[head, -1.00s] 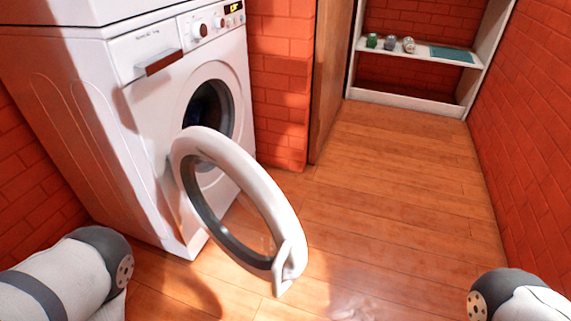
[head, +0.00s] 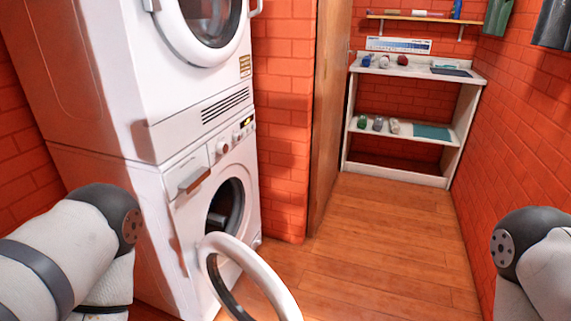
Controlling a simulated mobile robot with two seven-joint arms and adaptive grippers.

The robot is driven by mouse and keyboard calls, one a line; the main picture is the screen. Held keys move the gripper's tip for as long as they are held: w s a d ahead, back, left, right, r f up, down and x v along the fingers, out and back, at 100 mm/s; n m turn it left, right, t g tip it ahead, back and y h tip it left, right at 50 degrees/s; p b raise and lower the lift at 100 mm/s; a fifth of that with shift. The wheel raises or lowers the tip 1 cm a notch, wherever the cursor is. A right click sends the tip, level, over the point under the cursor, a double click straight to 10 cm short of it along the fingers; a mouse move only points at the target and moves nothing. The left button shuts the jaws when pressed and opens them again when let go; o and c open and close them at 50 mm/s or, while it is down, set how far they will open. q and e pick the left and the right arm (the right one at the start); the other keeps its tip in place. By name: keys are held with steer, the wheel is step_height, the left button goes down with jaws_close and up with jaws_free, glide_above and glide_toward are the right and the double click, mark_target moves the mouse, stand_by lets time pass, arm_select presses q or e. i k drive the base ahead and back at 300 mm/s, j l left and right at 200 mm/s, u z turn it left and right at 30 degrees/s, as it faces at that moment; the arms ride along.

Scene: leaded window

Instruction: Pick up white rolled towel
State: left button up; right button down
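A white shelf unit (head: 448,152) stands at the far end of the room. On its top lie a small white roll-like item (head: 384,62), a blue one (head: 366,61) and a dark red one (head: 402,60). On its middle shelf lie a whitish item (head: 394,127), a green one (head: 363,122) and a grey one (head: 377,124). They are too small to tell for sure which is the white rolled towel. My two arms show at the lower left and lower right, far from the shelf. Neither gripper is in view.
A stacked washer (head: 190,205) and dryer (head: 115,90) stand on the left. The washer's round door (head: 262,272) hangs open over the floor. A brown wooden panel (head: 328,110) stands beyond it. The wooden floor (head: 385,235) is clear up to the shelf.

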mark_target(384, 63)
steer(key=i+l, duration=0.55)
steer(key=i, duration=0.15)
steer(key=i+l, duration=0.6)
steer(key=i, duration=0.15)
steer(key=i+l, duration=0.55)
steer(key=i, duration=0.15)
steer(key=i+l, duration=0.6)
steer(key=i, duration=0.15)
